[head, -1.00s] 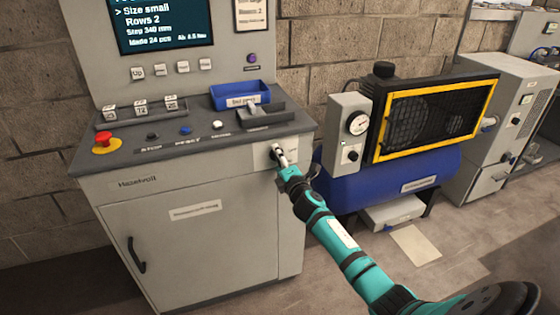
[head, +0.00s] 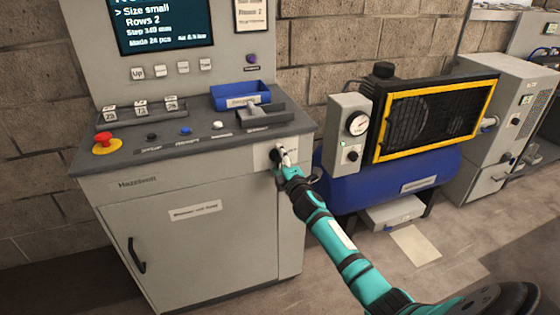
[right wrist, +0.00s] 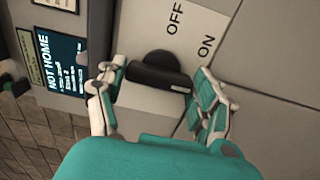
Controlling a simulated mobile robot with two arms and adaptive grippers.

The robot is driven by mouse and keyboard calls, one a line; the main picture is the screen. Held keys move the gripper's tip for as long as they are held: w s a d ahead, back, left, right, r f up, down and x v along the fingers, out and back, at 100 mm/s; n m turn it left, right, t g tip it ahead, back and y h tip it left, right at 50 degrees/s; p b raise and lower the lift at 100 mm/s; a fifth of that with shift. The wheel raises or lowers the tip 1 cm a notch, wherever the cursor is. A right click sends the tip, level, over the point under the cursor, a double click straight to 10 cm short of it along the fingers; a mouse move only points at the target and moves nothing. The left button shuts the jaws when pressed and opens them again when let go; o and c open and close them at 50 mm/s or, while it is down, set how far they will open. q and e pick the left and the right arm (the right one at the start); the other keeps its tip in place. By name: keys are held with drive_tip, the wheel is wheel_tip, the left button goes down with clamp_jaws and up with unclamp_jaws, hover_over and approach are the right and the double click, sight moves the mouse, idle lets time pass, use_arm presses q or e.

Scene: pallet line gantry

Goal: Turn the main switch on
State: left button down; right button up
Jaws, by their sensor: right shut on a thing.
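The main switch is a black rotary knob (right wrist: 158,75) on a pale plate marked OFF and ON in the right wrist view. Its bar lies across the picture, and its right end is nearer the ON mark than the OFF mark. I cannot tell whether it points fully at either. My right gripper (right wrist: 155,92) is shut on the knob, with one finger at each end of the bar. In the head view the right gripper (head: 284,158) is at the upper right front of the grey cabinet (head: 205,245), partly hiding the knob. My left gripper is out of view.
The sloping panel above carries a red emergency button (head: 104,140), small buttons and a blue tray (head: 240,95). A screen (head: 163,25) stands behind; the wrist view reads NOT HOME on it. A blue compressor (head: 390,185) stands to the right.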

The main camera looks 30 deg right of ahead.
drive_tip(key=o, duration=1.2)
drive_tip(key=v, duration=1.2)
drive_tip(key=shift+f, duration=0.1)
